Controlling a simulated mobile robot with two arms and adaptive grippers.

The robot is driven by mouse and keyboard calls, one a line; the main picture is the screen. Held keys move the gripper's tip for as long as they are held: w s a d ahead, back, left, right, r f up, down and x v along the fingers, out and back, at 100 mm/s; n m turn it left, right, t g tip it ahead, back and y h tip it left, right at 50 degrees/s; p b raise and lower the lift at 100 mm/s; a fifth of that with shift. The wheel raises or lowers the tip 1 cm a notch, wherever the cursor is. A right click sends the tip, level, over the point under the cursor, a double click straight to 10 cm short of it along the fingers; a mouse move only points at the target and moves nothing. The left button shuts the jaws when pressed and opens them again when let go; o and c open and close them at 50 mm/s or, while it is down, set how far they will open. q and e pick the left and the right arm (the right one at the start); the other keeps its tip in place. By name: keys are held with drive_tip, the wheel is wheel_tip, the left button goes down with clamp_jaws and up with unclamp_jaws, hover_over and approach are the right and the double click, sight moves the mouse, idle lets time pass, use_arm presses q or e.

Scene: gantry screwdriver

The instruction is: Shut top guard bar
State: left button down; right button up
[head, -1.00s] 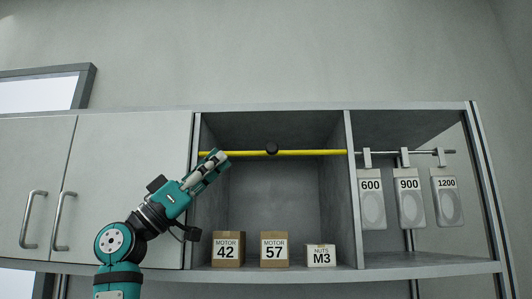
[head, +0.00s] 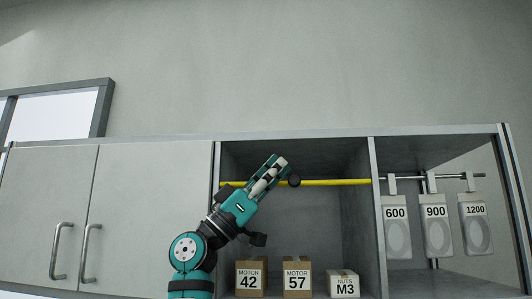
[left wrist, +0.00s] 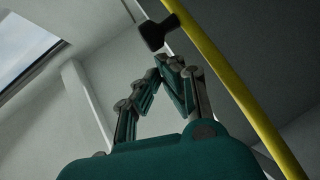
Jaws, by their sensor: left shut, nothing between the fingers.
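The yellow guard bar (head: 335,182) runs level across the upper part of the open middle cabinet bay. Its round black knob (head: 294,181) sits near the middle of the bar. My left gripper (head: 279,162) is in front of the bar, just left of the knob, pointing up and to the right; it hides part of the bar. Its fingers are shut with nothing between them. In the left wrist view the yellow bar (left wrist: 236,85) passes to the right of the gripper (left wrist: 167,62), and the black knob (left wrist: 158,32) is just beyond the fingertips, seemingly apart. My right gripper is not in view.
Boxes marked Motor 42 (head: 251,277), Motor 57 (head: 297,277) and Nuts M3 (head: 343,285) stand on the bay floor below. Tagged packs (head: 437,232) hang from a rod in the right bay. Closed cabinet doors (head: 150,215) with handles are at left.

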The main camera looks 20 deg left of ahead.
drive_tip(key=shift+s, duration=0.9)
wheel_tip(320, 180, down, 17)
drive_tip(key=b, duration=1.7)
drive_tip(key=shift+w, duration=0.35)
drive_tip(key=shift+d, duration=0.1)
